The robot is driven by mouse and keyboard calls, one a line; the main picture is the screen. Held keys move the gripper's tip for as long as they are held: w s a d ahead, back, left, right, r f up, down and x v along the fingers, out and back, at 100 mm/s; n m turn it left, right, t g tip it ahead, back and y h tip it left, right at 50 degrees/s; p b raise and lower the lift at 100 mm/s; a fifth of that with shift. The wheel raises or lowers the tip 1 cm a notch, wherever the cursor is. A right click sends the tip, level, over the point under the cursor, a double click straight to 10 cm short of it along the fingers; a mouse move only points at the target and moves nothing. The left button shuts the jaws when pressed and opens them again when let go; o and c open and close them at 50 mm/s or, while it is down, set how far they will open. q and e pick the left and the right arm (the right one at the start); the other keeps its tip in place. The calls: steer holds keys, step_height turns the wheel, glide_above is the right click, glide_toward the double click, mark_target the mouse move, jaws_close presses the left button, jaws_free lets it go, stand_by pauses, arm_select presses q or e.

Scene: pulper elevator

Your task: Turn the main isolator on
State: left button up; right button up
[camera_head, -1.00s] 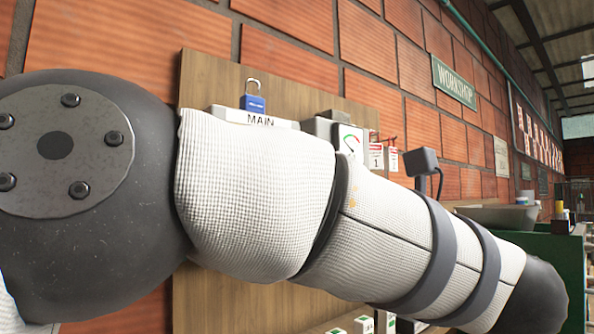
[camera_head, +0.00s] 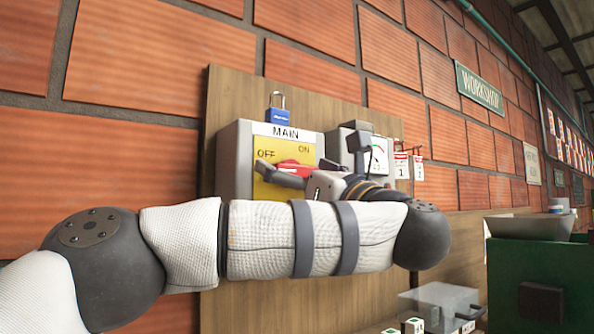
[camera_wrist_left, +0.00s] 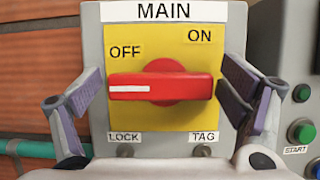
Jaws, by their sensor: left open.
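The main isolator (camera_head: 236,150) is a grey box with a yellow plate marked OFF and ON, fixed to a wooden board. Its red handle (camera_wrist_left: 161,87) lies level in the left wrist view, with its white mark at the left end, below the word OFF. My left gripper (camera_wrist_left: 160,98) is open, with one finger on each side of the handle; I cannot tell whether either finger touches it. In the head view the left gripper (camera_head: 285,172) is at the isolator's front, partly covering the red handle. My right gripper is not in view.
A blue padlock (camera_head: 279,115) stands on top of the isolator. Green buttons (camera_wrist_left: 302,132) are beside the isolator. A green machine (camera_head: 540,275) stands at the right.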

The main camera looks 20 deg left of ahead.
arm_select(q)
steer(key=c, duration=1.2)
steer(key=shift+o, duration=0.2)
steer(key=shift+m, duration=0.4)
steer(key=m+t+h, duration=0.1)
steer(key=m, duration=0.1)
steer(key=m+t+h, duration=0.1)
steer(key=m, duration=0.2)
steer(key=shift+r, duration=0.15)
steer(key=m+h, duration=0.1)
steer(key=m, duration=0.2)
steer(key=m+t+h, duration=0.1)
steer(key=m+h, duration=0.1)
steer(key=m, duration=0.1)
steer(key=shift+d, duration=0.1)
steer(key=m+h, duration=0.1)
steer(key=m, duration=0.2)
steer(key=m+h, duration=0.1)
steer(key=m, duration=0.2)
steer(key=shift+w+m+h, duration=0.15)
steer(key=shift+m+h, duration=0.15)
steer(key=shift+d+m+g+h, duration=0.1)
steer(key=shift+m+g+h, duration=0.4)
steer(key=shift+m, duration=1.4)
steer(key=shift+w, duration=0.1)
steer(key=o, duration=1.2)
steer(key=shift+c, duration=0.2)
